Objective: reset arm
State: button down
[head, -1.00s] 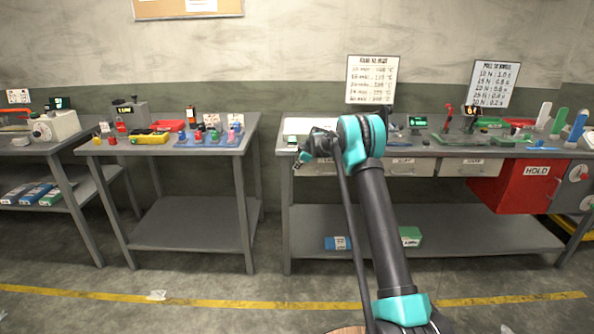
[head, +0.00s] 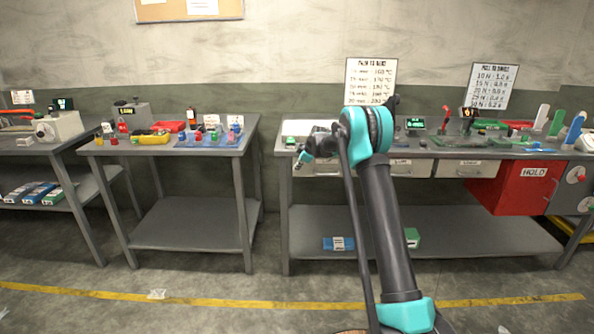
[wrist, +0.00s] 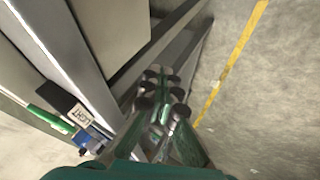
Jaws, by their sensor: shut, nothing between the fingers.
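My gripper (wrist: 165,85) shows in the wrist view with its fingers close together and nothing between them. It points down along the front of a grey workbench (wrist: 189,27), over the floor. In the head view my gripper (head: 303,160) is small and sits at the left end of the right-hand workbench (head: 340,215), in front of its top edge. My arm rises from the bottom of the head view, and its elbow covers part of that bench.
A red HOLD box (head: 510,186) hangs under the bench's right end. Blue (head: 338,243) and green (head: 412,238) boxes lie on its lower shelf. A middle table (head: 190,205) stands to the left. A yellow line (head: 230,303) crosses the open floor.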

jog(key=v, duration=0.7)
jog(key=s+d+r+m+h, duration=0.1)
jog(key=s+d+m, duration=0.35)
jog(key=s, duration=0.95)
jog(key=s+d+r+m+h, duration=0.15)
jog(key=s+d+m, duration=0.35)
jog(key=s, duration=0.9)
jog(key=s+d+f+m, duration=0.2)
jog(key=s+d+f, duration=0.1)
jog(key=s, duration=0.7)
jog(key=s+d+f+m+g+h, duration=0.1)
jog(key=s+d+f+m, duration=0.2)
jog(key=s, duration=0.8)
jog(key=s+d+f+m+h, duration=0.1)
jog(key=s+d+f+m, duration=0.1)
jog(key=s, duration=0.8)
jog(key=shift+s+d+f+g, duration=0.25)
jog(key=shift+d+f, duration=0.35)
jog(key=shift+f, duration=0.3)
